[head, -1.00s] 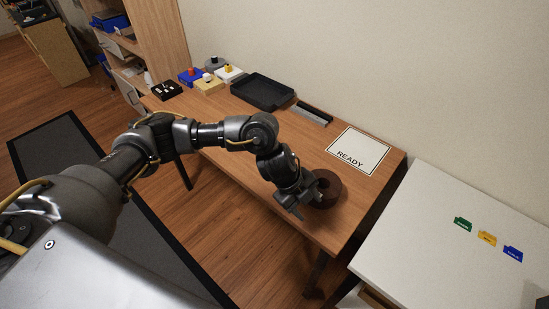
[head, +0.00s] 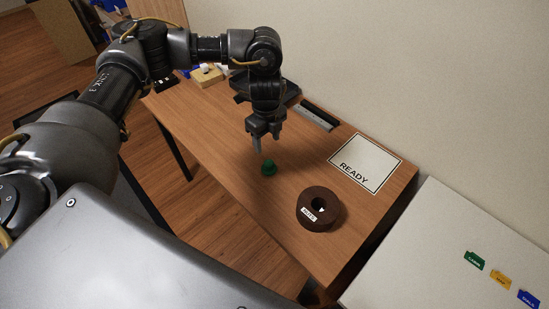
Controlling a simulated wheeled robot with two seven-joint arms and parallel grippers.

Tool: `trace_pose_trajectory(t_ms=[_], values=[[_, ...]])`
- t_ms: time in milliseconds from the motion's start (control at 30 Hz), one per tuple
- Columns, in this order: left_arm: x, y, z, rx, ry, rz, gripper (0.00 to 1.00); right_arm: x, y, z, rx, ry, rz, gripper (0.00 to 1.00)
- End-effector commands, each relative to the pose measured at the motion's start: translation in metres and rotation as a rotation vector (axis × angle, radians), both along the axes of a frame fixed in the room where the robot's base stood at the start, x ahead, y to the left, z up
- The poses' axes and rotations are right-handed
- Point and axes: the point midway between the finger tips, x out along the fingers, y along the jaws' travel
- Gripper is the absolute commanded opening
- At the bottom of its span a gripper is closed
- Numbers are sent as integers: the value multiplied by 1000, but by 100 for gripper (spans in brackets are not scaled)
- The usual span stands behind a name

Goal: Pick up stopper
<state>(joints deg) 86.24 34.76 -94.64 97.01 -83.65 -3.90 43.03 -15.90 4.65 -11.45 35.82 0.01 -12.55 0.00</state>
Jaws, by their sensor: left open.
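A small green stopper (head: 268,168) stands on the wooden table (head: 225,151). A brown round holder (head: 320,209) with a dark central hole and a white label sits to the right of the stopper, nearer the table's front edge. My left gripper (head: 264,146) points down just above and slightly behind the stopper in the picture. Its fingers are apart and nothing shows between them. Whether a finger touches the stopper is hard to tell. My right gripper is not in view.
A white READY card (head: 366,162) lies at the back right of the table. A dark tray (head: 284,93), partly hidden by my arm, and a grey-black block (head: 316,116) stand along the wall. A white surface (head: 425,262) with green, yellow and blue tags adjoins on the right.

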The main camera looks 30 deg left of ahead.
Motion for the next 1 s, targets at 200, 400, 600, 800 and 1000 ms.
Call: trace_pose_trajectory(t_ms=[200, 400, 600, 800, 1000], values=[[0, -1, -8, -1, 3, 0, 55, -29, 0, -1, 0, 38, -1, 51], [0, 0, -40, -1, 3, 2, 55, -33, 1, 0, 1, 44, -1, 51], [0, 0, -56, -1, 1, 0, 55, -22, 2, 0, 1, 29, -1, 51], [1, -1, -62, -1, 3, 2, 55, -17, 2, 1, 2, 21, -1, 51], [3, -1, -93, -1, 4, 3, 55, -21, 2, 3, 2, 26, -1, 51]])
